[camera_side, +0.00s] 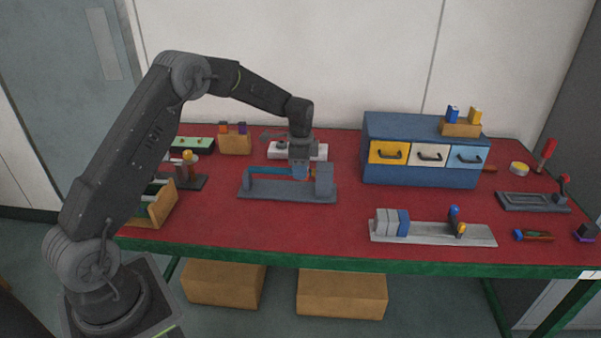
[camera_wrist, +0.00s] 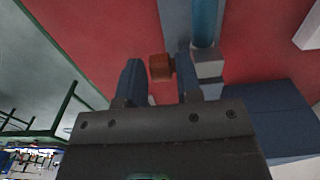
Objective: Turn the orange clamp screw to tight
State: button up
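The orange clamp screw (camera_wrist: 160,67) shows in the wrist view as a small orange-brown block between my two fingers. In the side view only a small orange spot of it (camera_side: 312,173) shows beside my gripper. My gripper (camera_wrist: 158,78) is open, with a finger on each side of the screw and a narrow gap at each. Its fingertips (camera_side: 301,174) point down over the right part of the grey fixture (camera_side: 290,192). The fixture carries a blue tube (camera_side: 268,171), also in the wrist view (camera_wrist: 205,22), and a grey end block (camera_side: 324,180). The screw's angle is unclear.
A white box (camera_side: 280,151) stands just behind the fixture. A blue drawer cabinet (camera_side: 420,125) stands to the right. A grey rail with blocks (camera_side: 430,236) lies at the front right. The red tabletop (camera_side: 300,228) is clear in front of the fixture.

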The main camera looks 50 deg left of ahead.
jog(key=shift+f, duration=0.75)
jog(key=shift+c, duration=0.4)
grip_shut()
jog(key=shift+d, duration=0.1)
jog(key=g+y, duration=0.3)
jog(key=shift+w+d+r, duration=0.1)
jog(key=shift+w+d, duration=0.05)
jog(key=shift+w, duration=0.1)
jog(key=g+y, duration=0.3)
jog(key=shift+w+d, duration=0.15)
jog(key=shift+r+g+y, duration=0.1)
jog(key=shift+g+y, duration=0.2)
